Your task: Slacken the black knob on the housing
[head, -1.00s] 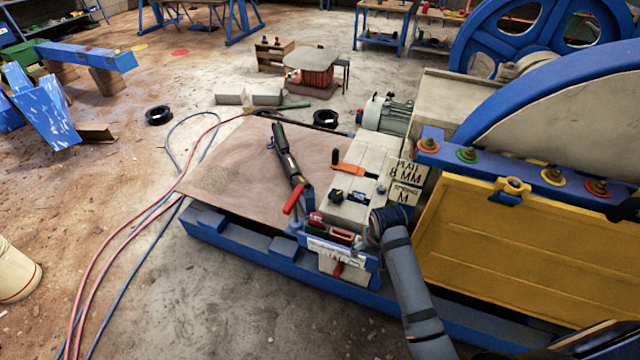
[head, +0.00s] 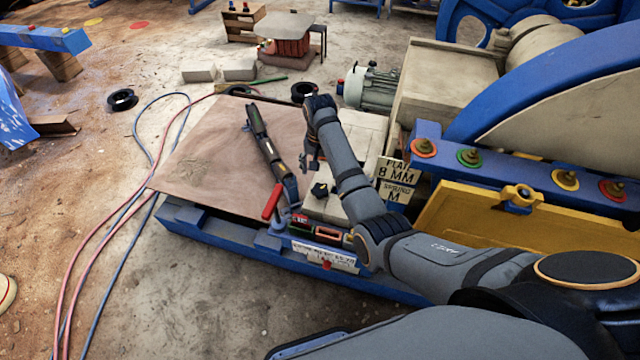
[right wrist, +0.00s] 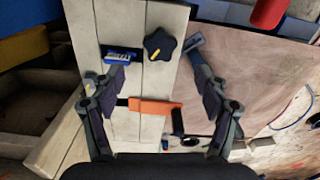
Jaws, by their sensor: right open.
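The black star-shaped knob (right wrist: 160,44) with a yellow mark sits on the pale housing (right wrist: 155,78) in the right wrist view. It also shows in the head view as a small dark knob (head: 320,190), just below my right gripper (head: 310,162). In the right wrist view my right gripper (right wrist: 157,52) is open, its fingers spread to the left and right of the knob. No contact with the knob can be seen, and the gap in depth is hard to judge. My left gripper is not in view.
An orange-handled tool (right wrist: 150,105) lies on the housing between my fingers, and a blue block (right wrist: 122,55) is by the left finger.

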